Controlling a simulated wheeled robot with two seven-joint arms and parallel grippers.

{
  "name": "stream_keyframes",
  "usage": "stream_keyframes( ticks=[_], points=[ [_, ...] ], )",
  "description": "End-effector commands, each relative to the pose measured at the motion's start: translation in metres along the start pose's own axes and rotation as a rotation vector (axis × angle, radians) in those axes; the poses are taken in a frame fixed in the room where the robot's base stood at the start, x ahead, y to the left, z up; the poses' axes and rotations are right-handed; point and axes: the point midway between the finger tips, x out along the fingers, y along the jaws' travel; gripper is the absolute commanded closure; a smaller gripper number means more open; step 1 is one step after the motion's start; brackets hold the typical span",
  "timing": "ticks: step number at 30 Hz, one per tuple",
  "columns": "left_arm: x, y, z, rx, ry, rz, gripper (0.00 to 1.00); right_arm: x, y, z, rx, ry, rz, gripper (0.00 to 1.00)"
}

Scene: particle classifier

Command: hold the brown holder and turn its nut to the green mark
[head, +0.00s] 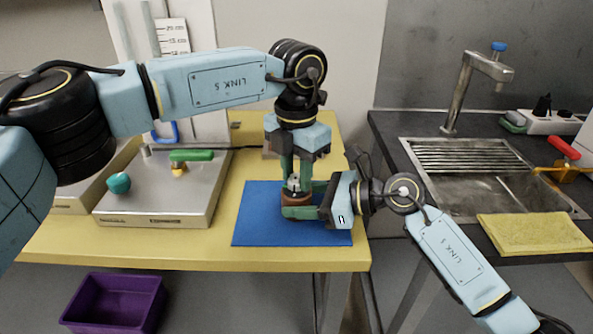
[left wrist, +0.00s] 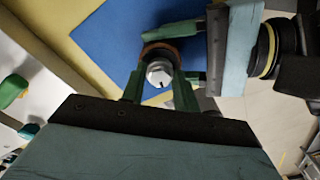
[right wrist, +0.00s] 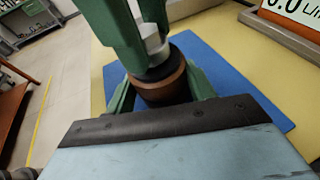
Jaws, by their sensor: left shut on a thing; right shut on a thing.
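The brown holder (head: 296,200) stands upright on the blue mat. My right gripper (head: 290,207) reaches in from the right and is shut around it, with one green finger on each side in the right wrist view, where the brown body (right wrist: 162,86) shows clearly. The pale grey nut (head: 294,184) sits on top of the holder. My left gripper (head: 296,178) points down from above and is shut on the nut. In the left wrist view the nut (left wrist: 159,73) lies between the green fingertips and bears a small dark mark. I cannot make out a green mark.
The blue mat (head: 262,215) lies on the yellow table (head: 200,250). A metal device (head: 155,205) with a teal knob and green bar stands to the left. A purple bin (head: 112,303) is on the floor. A sink (head: 440,162) and yellow cloth (head: 535,233) are at right.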

Motion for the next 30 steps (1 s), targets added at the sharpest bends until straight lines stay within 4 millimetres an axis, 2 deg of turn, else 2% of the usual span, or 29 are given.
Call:
stream_keyframes(
  ticks=[11, 30],
  points=[
    [-0.0009, -0.0004, 0.0003, 0.176, -0.002, -0.001, 0.93, 0.0001, 0.0000, 0.0000, -0.001, 0.000, 0.000, 0.92],
    [-0.0018, -0.0005, 0.0005, 0.776, -0.004, 0.002, 0.93, 0.0001, 0.0001, -0.0006, 0.000, 0.002, 0.000, 0.92]
  ],
)
